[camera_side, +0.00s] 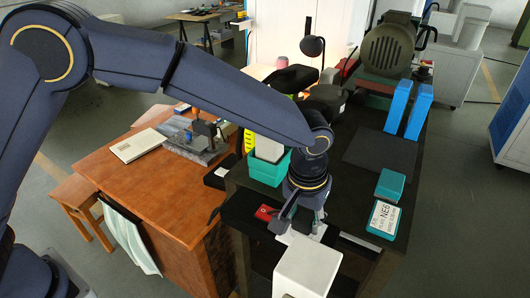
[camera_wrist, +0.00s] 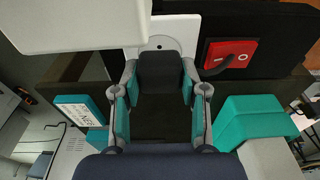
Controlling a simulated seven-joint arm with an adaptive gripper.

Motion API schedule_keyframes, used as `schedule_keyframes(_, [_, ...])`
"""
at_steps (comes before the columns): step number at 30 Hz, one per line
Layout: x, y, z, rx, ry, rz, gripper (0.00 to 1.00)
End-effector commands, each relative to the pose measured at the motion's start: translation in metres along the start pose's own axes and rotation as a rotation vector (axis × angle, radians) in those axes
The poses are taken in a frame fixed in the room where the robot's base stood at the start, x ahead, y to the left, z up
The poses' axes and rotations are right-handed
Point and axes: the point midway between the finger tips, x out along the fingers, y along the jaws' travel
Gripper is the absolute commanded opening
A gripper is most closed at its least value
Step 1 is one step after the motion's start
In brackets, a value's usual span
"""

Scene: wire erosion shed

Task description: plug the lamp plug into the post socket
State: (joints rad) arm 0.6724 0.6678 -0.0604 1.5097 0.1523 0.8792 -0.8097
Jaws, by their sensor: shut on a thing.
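My gripper (camera_side: 298,222) points down over the front of the dark bench in the side view. In the wrist view my gripper (camera_wrist: 160,80) has its teal-padded fingers shut on a dark block, which I take as the lamp plug (camera_wrist: 160,74). A white plate with a small dark hole (camera_wrist: 182,30) lies just beyond the plug; it looks like the post socket. The plug's far end overlaps the plate's near part, and I cannot tell whether they touch. In the side view the fingers hide the plug, and only parts of the white plate (camera_side: 290,237) show.
A white box (camera_side: 306,270) stands close in front of my gripper; it also shows in the wrist view (camera_wrist: 75,22). A red switch box (camera_wrist: 230,54) lies beside the plate. A teal block (camera_side: 390,185) and a labelled box (camera_side: 383,219) stand at right. A black lamp (camera_side: 312,46) is behind.

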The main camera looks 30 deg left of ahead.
Motion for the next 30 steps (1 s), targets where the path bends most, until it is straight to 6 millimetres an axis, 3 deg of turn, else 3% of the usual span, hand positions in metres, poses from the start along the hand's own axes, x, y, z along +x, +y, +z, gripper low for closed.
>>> schedule_keyframes(30, [0.011,0.0,0.001,0.0,-0.001,-0.001,0.12])
